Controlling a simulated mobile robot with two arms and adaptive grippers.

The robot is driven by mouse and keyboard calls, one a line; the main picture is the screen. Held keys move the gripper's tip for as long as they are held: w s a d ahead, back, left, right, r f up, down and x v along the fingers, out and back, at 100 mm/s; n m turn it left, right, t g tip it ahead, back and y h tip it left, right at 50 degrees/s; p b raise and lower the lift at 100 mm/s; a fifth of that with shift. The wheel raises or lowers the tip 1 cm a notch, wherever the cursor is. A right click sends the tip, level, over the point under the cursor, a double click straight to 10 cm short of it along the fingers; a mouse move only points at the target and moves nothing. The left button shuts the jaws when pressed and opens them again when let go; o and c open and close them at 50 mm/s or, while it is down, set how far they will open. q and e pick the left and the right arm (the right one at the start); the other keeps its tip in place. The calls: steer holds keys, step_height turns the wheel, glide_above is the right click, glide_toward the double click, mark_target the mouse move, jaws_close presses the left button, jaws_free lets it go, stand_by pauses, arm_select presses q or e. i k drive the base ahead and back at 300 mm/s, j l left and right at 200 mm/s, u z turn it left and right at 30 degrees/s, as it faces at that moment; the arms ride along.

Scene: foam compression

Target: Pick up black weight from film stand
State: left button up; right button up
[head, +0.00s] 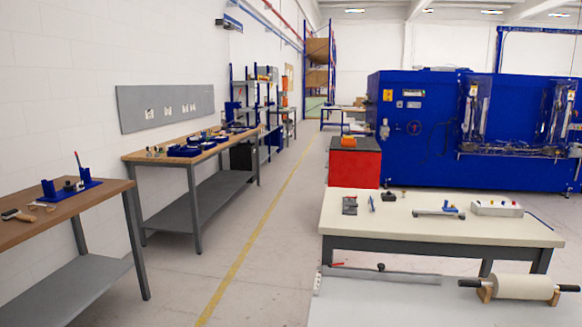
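Neither of my grippers is in view. On the brown wooden table (60,211) at the left stands a blue stand (72,190) with upright blocks. A small dark object (70,186) sits on it; it may be the black weight, but it is too small to be sure. Another small black object (381,267) is on the light grey surface at the bottom right, near a flat bar (400,276). I cannot tell for certain which thing is the film stand.
A cream-topped table (400,224) with tools stands at the right. A roller (522,287) lies on wooden supports at the bottom right. Behind are a red cabinet (354,167) and a large blue machine (420,160). The floor along the yellow line (250,245) is clear.

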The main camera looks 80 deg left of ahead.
mark_target(68, 187)
steer(key=u, duration=4.1)
steer(key=i, duration=0.1)
steer(key=i+j, duration=0.15)
steer(key=i, duration=0.35)
steer(key=i+j+z, duration=0.1)
steer(key=i, duration=0.35)
steer(key=i+j, duration=0.25)
steer(key=i, duration=0.2)
steer(key=i+l+z, duration=0.2)
steer(key=i+z, duration=0.65)
steer(key=i, duration=0.3)
steer(key=i+j+z, duration=0.15)
steer(key=i+z, duration=0.3)
steer(key=i+l+u, duration=0.1)
steer(key=i+u, duration=0.3)
steer(key=i+l+u, duration=0.25)
steer(key=i+u, duration=0.2)
steer(key=i+l+u, duration=0.4)
steer(key=i, duration=0.1)
